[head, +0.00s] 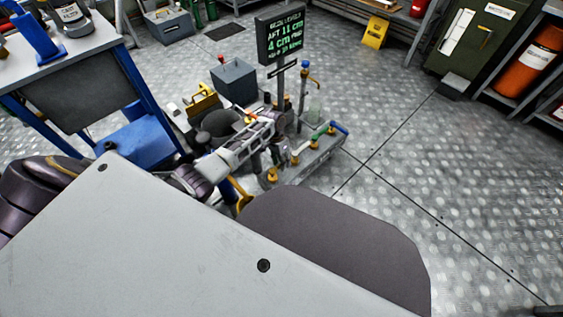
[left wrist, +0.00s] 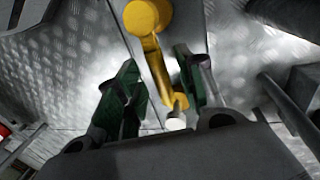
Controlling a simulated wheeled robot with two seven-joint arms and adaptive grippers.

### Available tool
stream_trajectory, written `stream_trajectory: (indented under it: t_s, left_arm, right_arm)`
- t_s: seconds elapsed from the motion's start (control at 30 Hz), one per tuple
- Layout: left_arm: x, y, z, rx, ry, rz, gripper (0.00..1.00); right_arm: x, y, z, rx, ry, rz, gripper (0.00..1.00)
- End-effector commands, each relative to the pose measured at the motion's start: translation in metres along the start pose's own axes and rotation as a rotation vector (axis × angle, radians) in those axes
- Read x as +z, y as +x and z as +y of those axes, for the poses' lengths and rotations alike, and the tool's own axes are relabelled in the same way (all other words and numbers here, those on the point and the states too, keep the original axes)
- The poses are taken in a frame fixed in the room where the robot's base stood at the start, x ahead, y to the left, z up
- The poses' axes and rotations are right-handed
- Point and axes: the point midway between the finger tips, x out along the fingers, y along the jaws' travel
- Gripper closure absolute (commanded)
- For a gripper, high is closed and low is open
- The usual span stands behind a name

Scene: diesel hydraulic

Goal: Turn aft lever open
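A low grey valve unit (head: 310,158) with several coloured levers stands on the floor, including a green lever (head: 320,131) and a blue lever (head: 339,127). I cannot tell which lever is the aft one. My left gripper (head: 268,128) reaches over the unit from the left. In the left wrist view, the green-padded fingers of my left gripper (left wrist: 155,88) are spread apart. A yellow lever (left wrist: 155,65) with a round hub lies between them, and its lower end is near a pale rounded tip. Contact with the fingers is unclear. My right gripper is out of view.
A display sign (head: 281,35) on a post reads AFT 11 cm and 4 cm. A grey box (head: 234,80) stands behind the unit. A blue-framed bench (head: 75,95) is at left. My own body hides the foreground.

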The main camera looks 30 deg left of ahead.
Motion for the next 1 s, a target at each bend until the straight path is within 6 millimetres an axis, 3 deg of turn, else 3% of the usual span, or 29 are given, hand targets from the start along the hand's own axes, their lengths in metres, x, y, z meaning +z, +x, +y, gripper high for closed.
stream_trajectory:
  t_s: [0.23,0.53,1.0]
  left_arm:
    - [-0.0001,-0.0001,0.0002,0.0,0.0,0.0,0.62]
    - [-0.0001,0.0,0.0003,0.0,0.0,0.0,0.99]
    - [0.002,-0.0007,-0.0014,0.001,0.001,-0.001,1.0]
  right_arm:
    - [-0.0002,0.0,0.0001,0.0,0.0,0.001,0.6]
    - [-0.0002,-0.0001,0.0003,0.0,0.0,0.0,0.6]
    - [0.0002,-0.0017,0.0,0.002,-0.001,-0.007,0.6]
